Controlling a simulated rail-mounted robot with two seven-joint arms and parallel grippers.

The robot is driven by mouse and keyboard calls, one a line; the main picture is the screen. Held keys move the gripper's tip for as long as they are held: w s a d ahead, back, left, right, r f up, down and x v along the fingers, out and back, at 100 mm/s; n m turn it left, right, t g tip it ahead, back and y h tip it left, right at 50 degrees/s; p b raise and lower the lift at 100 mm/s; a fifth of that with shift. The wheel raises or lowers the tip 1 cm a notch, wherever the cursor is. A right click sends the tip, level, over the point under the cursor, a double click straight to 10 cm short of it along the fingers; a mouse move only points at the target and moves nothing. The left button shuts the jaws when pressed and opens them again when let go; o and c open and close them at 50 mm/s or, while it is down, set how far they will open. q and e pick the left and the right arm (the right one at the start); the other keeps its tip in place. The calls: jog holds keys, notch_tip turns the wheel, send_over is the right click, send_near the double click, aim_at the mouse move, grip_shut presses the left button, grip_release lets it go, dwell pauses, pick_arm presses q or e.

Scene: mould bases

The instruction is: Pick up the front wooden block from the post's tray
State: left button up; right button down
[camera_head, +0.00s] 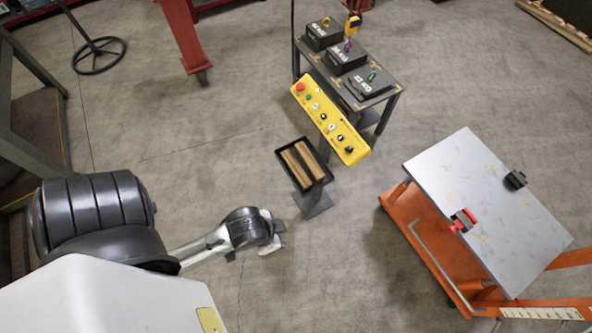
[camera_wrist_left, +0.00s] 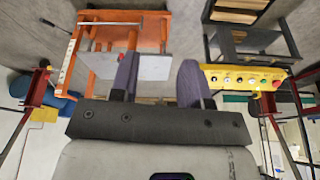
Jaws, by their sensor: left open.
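Two wooden blocks (camera_head: 302,163) lie side by side in a small black tray (camera_head: 328,178) on a post, in the middle of the head view. I cannot tell for certain which of them is the front one. In the left wrist view, the tray's wood (camera_wrist_left: 243,4) shows at the top right, cut by the picture edge. My left gripper (camera_head: 278,240) is open and empty, in front of the tray and to its left, clear of it. Its two dark fingers (camera_wrist_left: 157,80) stand apart in the left wrist view. My right gripper is not in view.
An orange cart (camera_head: 430,255) with a grey top (camera_head: 490,200) stands at the right. The floor between my left gripper and the tray is clear.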

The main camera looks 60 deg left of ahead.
pick_arm(q)
jog(key=shift+s+d, duration=0.1)
jog(key=shift+d, duration=0.05)
jog(key=shift+o, duration=0.3)
jog(key=o, duration=0.3)
jog(key=shift+o, duration=0.4)
jog(key=shift+a, duration=0.2)
